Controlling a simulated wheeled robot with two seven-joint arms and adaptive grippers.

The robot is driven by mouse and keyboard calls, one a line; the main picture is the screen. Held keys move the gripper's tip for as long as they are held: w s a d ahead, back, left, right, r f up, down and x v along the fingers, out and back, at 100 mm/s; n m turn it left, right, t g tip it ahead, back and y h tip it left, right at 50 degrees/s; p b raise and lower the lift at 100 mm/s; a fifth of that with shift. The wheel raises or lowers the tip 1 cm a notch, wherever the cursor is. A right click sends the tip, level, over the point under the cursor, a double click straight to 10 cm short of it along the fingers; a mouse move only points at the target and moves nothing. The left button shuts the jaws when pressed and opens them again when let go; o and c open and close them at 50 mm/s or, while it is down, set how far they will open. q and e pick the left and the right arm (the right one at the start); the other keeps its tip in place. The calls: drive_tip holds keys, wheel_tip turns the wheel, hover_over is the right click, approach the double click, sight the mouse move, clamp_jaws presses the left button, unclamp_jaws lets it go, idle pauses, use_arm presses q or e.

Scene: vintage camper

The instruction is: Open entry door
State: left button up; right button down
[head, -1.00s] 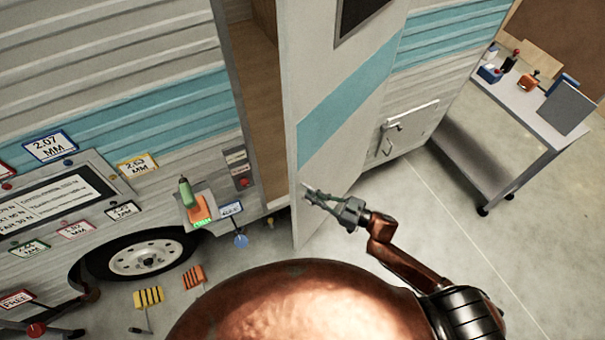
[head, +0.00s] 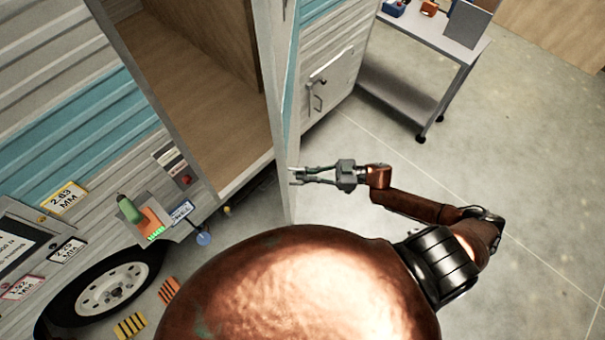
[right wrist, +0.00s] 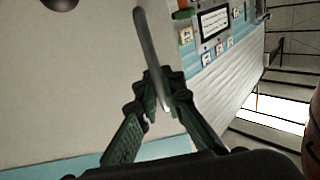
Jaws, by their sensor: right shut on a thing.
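The entry door (head: 286,120) of the camper stands open and shows nearly edge-on in the head view. Its pale face with a teal stripe fills the left of the right wrist view (right wrist: 70,75). My right gripper (head: 296,175) is at the door's outer side, low down. In the right wrist view its green fingers (right wrist: 162,100) are shut on a slim grey bar, the door handle (right wrist: 146,45). The doorway (head: 200,75) shows a wood-coloured interior. My left gripper is not in view.
A grey workbench (head: 425,40) with small items stands at the upper right. A small hatch (head: 325,85) is on the camper wall beyond the door. Orange and yellow striped blocks (head: 131,325) lie near the wheel (head: 112,290). The floor to the right is clear.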

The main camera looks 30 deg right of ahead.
drive_tip(key=c, duration=2.1)
unclamp_jaws()
drive_tip(key=shift+d, duration=0.1)
drive_tip(key=v, duration=1.2)
